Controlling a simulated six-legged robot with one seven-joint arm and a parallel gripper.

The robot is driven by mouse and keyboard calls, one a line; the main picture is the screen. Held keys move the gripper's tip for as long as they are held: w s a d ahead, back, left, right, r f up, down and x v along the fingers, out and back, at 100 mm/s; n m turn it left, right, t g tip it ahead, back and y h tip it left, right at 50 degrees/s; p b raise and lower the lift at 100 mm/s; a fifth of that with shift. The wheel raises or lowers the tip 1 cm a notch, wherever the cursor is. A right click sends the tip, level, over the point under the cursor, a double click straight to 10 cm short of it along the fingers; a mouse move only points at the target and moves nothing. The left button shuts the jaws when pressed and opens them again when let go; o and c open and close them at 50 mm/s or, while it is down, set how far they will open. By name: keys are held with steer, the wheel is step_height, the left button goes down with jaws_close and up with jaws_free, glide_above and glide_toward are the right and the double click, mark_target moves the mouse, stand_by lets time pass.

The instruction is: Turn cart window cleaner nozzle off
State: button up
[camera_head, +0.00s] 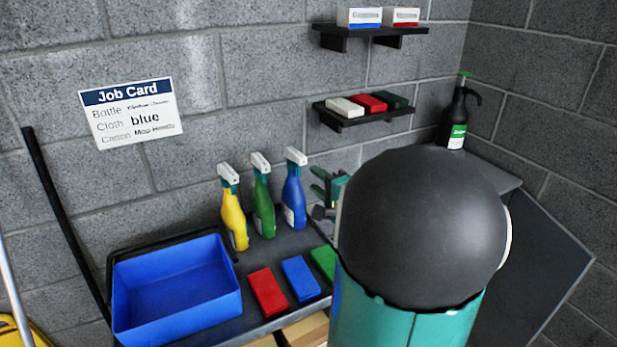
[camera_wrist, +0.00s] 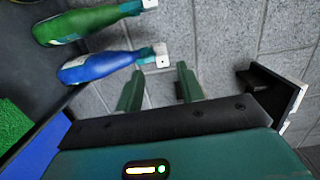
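Three spray bottles stand upright on the cart (camera_head: 262,266): a yellow one (camera_head: 234,218), a green one (camera_head: 263,207) and a blue one (camera_head: 293,202), each with a white nozzle. Their labels are too small to read, so I cannot tell which is window cleaner. My gripper (camera_head: 319,194) is just right of the blue bottle, partly hidden behind my arm. In the wrist view, my gripper (camera_wrist: 160,69) has its two green fingers apart with nothing held. The blue bottle's nozzle (camera_wrist: 161,55) lies just beyond the fingertips; contact is not visible. The green bottle (camera_wrist: 80,24) is farther off.
A blue bin (camera_head: 178,290) and red (camera_head: 267,292), blue (camera_head: 300,278) and green (camera_head: 323,262) cloths share the cart. Wall shelves (camera_head: 360,119) hold small items above. A black bottle (camera_head: 456,120) stands at right. A job card (camera_head: 130,113) hangs at left.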

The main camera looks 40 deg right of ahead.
mark_target(304, 162)
steer(key=shift+m+h, duration=0.4)
steer(key=shift+s+d+x, duration=0.1)
steer(key=shift+d+x, duration=0.2)
steer(key=shift+x, duration=1.25)
steer(key=shift+s+d+x, duration=0.1)
steer(key=shift+d+x, duration=0.2)
steer(key=shift+x, duration=1.2)
steer(key=shift+s+d+x, duration=0.1)
steer(key=shift+d+x, duration=0.2)
steer(key=shift+x, duration=1.25)
steer(key=shift+w+f, duration=0.1)
steer(key=shift+c, duration=0.5)
